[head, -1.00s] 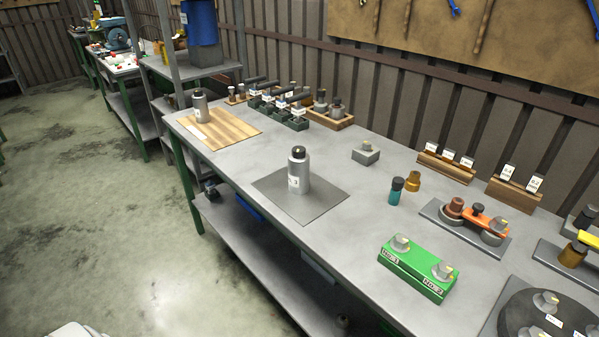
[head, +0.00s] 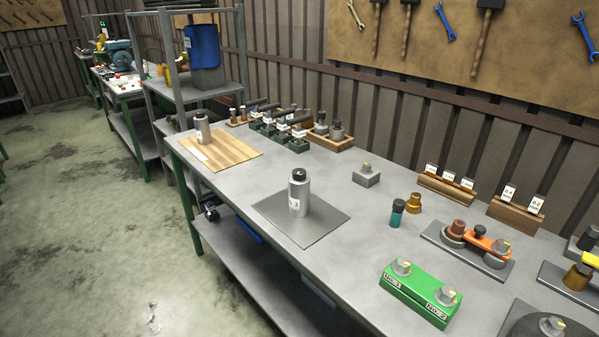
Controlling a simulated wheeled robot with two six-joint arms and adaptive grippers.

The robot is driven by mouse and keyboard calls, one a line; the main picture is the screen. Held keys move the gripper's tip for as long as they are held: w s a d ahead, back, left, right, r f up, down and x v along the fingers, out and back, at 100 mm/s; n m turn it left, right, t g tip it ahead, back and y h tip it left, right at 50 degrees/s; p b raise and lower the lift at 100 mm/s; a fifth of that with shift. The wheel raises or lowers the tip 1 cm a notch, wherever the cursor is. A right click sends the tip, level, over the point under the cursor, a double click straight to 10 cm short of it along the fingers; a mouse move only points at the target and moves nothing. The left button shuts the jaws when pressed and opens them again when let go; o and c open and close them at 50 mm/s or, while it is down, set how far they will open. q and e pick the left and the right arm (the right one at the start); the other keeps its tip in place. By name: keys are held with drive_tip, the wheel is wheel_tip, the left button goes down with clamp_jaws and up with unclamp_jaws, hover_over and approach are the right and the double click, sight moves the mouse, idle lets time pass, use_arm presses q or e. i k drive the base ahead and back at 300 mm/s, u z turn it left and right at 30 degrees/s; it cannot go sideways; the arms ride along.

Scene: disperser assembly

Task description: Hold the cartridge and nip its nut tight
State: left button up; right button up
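A silver cylinder with a black top (head: 298,196), which looks like a cartridge, stands upright on a dark grey mat (head: 270,208) at the front of the bench. A small label is on its side. A second silver cylinder (head: 202,130) stands on a wooden board (head: 238,148) at the far left end. I cannot tell for certain which one is the task's cartridge, and no separate nut can be made out on either. Neither of my grippers is in view.
A green block with two metal fittings (head: 416,296) stands front right. Behind it are a teal-bodied bottle (head: 397,215), a brass piece (head: 413,204) and a plate with an orange bar (head: 487,246). Racks line the back. Bare bench (head: 345,238) lies between mat and green block.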

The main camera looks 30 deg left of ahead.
sight(298, 174)
drive_tip(key=u, duration=2.35)
drive_tip(key=i, duration=2.05)
drive_tip(key=z, duration=2.85)
drive_tip(key=k, duration=0.5)
drive_tip(key=z, duration=0.05)
